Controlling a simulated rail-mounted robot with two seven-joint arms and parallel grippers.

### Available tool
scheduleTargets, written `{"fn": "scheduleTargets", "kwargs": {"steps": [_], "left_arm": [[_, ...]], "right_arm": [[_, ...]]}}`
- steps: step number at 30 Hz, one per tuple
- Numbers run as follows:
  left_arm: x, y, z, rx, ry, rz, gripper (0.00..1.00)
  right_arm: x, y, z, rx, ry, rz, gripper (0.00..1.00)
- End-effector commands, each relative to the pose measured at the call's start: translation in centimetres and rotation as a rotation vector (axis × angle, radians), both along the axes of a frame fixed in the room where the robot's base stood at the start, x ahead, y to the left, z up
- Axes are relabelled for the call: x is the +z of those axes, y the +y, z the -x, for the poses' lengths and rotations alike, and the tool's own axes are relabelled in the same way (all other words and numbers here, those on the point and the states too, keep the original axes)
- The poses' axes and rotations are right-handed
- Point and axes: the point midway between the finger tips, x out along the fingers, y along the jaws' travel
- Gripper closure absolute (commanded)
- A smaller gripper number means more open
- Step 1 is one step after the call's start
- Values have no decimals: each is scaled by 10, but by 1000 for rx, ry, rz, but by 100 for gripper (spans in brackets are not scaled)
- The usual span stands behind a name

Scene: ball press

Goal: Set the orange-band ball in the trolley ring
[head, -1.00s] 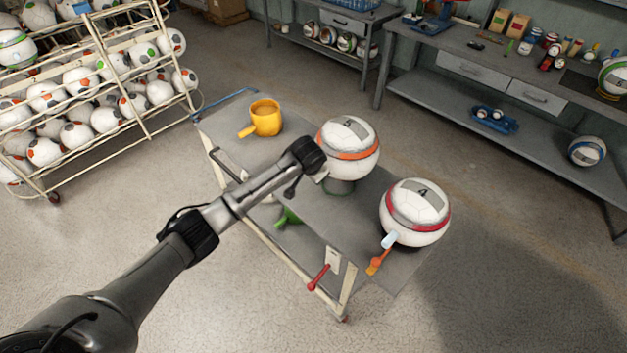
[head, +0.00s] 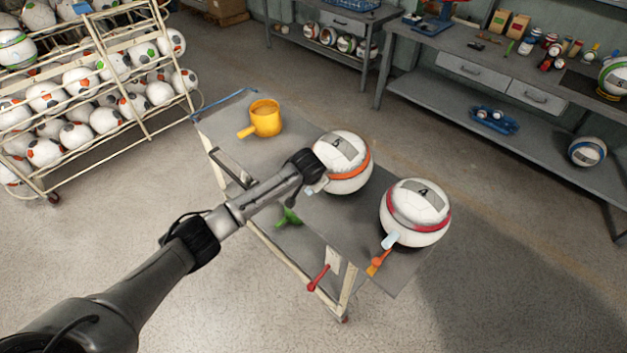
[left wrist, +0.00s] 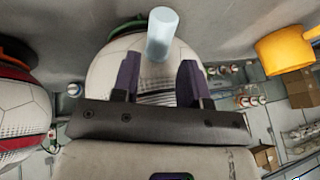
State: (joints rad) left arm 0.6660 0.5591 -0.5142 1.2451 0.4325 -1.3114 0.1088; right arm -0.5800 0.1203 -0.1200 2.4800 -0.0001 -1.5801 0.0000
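The orange-band ball (head: 343,150), white with a grey "5" patch, is over the grey trolley top (head: 318,212), between a yellow mug and the red-band ball. It looks tilted, and its underside is hidden. I cannot make out the trolley ring beneath it or tell whether they touch. In the left wrist view the ball (left wrist: 110,65) fills the middle, with a pale blue peg (left wrist: 160,35) in front. My left gripper (left wrist: 160,70) has its two purple fingers apart, with clear space between each and the peg. In the head view the left gripper (head: 318,184) is close against the ball's near-left side.
The red-band ball (head: 415,212) stands at the trolley's right, an orange-handled tool (head: 378,262) beside it. The yellow mug (head: 265,120) is at the back left. A ball rack (head: 100,95) stands left, benches (head: 430,65) behind. Open floor lies front right.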

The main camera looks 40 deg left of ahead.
Motion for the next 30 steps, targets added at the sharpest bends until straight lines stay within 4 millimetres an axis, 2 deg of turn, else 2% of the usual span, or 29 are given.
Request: {"fn": "scheduleTargets", "kwargs": {"steps": [1,3,10,14,30], "left_arm": [[0,0,0,0,0,-1,55],[0,0,0,0,0,-1,48],[1,0,0,0,-1,-1,48],[8,1,0,0,-2,-3,48],[92,-18,38,-2,-1,-2,48]], "right_arm": [[0,-1,0,1,0,2,100],[0,-1,0,3,0,4,100],[0,-1,0,4,0,5,100],[-3,-1,0,3,0,4,100],[19,1,0,-4,0,-5,100]]}}
